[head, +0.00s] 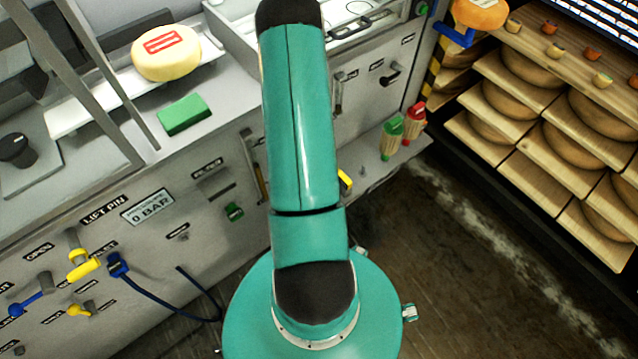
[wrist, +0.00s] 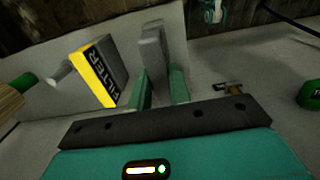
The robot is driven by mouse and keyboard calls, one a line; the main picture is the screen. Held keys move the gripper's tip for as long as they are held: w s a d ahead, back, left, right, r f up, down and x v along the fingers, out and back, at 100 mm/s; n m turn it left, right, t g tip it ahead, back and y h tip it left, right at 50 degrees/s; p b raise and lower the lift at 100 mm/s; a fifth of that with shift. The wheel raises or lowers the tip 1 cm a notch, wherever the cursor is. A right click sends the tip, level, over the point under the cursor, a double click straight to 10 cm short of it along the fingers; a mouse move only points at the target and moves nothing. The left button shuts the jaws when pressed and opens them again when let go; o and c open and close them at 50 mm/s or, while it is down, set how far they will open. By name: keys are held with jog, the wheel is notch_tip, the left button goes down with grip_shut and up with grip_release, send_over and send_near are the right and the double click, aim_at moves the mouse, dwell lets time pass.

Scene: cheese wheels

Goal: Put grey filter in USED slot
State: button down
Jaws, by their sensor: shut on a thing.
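In the wrist view, my gripper (wrist: 161,82) has its two green fingers shut on the grey filter (wrist: 152,46), a thin upright grey slab. Its upper part stands above the fingertips; the lower part between the fingers is partly hidden. Just left of it is a grey block with a yellow face marked FILTER (wrist: 100,70). I cannot make out a slot marked USED in either view. In the head view my arm covers the gripper and the filter; a small yellow piece (head: 345,182) shows at the arm's right edge.
A green knob (wrist: 22,82) is left of the FILTER block, and a green round part (wrist: 314,95) is at the far right. In the head view, red and green handled tools (head: 392,138) stand on a ledge, and a cheese shelf (head: 545,110) is at right.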

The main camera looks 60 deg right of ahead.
jog(key=shift+f, duration=1.3)
jog(key=c, duration=1.2)
grip_release()
notch_tip(320, 180, up, 14)
jog(key=shift+f, duration=0.1)
